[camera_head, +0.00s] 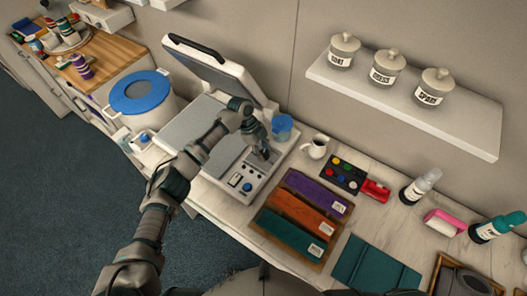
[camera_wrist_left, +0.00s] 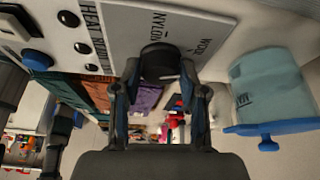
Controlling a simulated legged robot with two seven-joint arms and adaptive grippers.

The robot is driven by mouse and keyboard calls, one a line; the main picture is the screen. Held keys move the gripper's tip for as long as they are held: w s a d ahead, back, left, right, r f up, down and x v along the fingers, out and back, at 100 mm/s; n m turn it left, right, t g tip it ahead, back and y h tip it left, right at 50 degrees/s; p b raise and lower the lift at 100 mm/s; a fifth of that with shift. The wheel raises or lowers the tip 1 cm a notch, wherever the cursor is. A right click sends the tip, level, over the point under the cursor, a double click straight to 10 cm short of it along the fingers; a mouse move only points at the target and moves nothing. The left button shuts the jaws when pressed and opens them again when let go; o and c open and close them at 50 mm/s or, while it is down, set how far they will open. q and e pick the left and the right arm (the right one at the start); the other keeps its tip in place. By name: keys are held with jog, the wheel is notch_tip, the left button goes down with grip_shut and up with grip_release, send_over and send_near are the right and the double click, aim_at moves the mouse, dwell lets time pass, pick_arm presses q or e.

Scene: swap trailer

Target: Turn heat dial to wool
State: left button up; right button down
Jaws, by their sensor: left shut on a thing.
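The heat press (camera_head: 245,184) stands open on the counter, its lid (camera_head: 215,65) raised and its control panel on the right-hand side. In the left wrist view the dark round heat dial (camera_wrist_left: 159,62) sits on the white panel (camera_wrist_left: 120,28), near the printed words NYLON and WOOL and part of HEAT. My left gripper (camera_head: 262,155) is over the panel. In the left wrist view my left gripper (camera_wrist_left: 160,80) is shut on the dial, one finger on each side. The dial's pointer cannot be made out. I see no right gripper.
A blue-lidded clear jug (camera_head: 282,127) stands close beside the gripper; it also shows in the left wrist view (camera_wrist_left: 270,90). A white mug (camera_head: 315,147), a paint palette (camera_head: 343,174) and a tray of coloured cloths (camera_head: 300,218) lie to the right. A shelf (camera_head: 400,102) holds jars above.

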aim_at(261, 151)
pick_arm(q)
jog(key=shift+a+f, duration=0.1)
jog(key=shift+f, duration=0.05)
jog(key=o, duration=1.1)
jog(key=shift+w, duration=0.1)
jog(key=shift+r, duration=0.2)
jog(key=shift+w+a+r, duration=0.1)
jog(key=shift+a+r, duration=0.05)
jog(key=shift+r, duration=0.15)
jog(key=shift+w+a+r, duration=0.5)
jog(key=shift+a+r, duration=0.3)
jog(key=shift+r, duration=0.1)
jog(key=w+a, duration=0.1)
jog(key=a, duration=0.2)
jog(key=w+a, duration=0.2)
jog(key=a, duration=0.1)
jog(key=w+a, duration=0.2)
jog(key=a, duration=0.2)
